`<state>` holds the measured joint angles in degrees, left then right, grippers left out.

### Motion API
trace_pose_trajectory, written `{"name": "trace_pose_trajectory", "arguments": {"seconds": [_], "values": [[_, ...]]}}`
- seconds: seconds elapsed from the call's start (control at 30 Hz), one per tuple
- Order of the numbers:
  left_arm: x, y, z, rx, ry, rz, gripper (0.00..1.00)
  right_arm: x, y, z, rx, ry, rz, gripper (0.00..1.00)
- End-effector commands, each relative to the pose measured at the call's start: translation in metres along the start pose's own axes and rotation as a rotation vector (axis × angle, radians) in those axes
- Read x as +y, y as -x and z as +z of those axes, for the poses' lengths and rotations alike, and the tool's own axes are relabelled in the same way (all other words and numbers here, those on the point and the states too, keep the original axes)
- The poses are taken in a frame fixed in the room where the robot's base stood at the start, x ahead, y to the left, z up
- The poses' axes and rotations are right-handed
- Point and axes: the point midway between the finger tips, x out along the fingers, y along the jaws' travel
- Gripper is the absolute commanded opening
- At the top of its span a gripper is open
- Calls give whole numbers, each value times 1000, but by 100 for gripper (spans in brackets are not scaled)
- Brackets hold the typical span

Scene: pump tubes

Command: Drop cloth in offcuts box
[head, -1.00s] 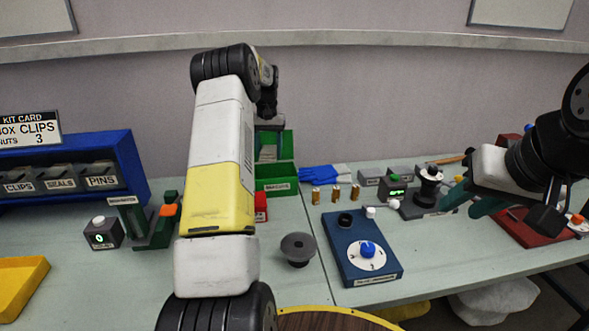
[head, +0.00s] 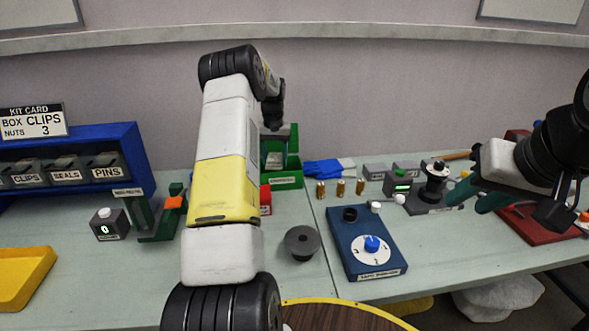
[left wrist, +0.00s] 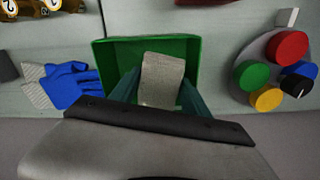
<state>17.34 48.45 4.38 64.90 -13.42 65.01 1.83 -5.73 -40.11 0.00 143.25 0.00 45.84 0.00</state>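The grey-beige cloth (left wrist: 162,80) is between the green fingers of my left gripper (left wrist: 161,91), over the inside of the green box (left wrist: 105,60). The gripper looks shut on the cloth, though the cloth hides where the fingertips meet. In the head view the cloth (head: 274,161) shows low within the outline of the green box (head: 292,165), below the dark end of my left arm; I cannot tell whether it touches the floor of the box. My right gripper (head: 470,200) is at the right, above the bench, with its teal fingers apart and nothing visible between them.
Blue gloves (head: 322,170) lie right of the box, with brass cylinders (head: 340,188) in front. A blue dial panel (head: 365,245) and a grey round part (head: 302,242) are nearer. A disc with coloured knobs (left wrist: 275,70) stands beside the box in the wrist view.

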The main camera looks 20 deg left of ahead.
Motion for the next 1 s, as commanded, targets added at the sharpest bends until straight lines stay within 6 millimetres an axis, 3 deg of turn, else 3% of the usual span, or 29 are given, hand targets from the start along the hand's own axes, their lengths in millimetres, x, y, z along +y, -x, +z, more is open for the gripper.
{"name": "trace_pose_trajectory", "arguments": {"seconds": [0.03,0.1,0.13,0.43,0.8,1.0], "values": [[0,0,0,0,0,0,64,0,0,0,0,0,0,36],[0,0,0,0,0,0,77,0,0,0,0,0,0,36],[0,0,0,0,0,0,79,0,0,0,0,0,0,36],[0,6,0,1,0,-1,79,0,0,0,0,0,0,36],[1,64,-1,3,0,0,79,0,0,0,0,0,0,36],[1,78,0,0,-1,1,79,0,0,0,0,0,0,36]]}}
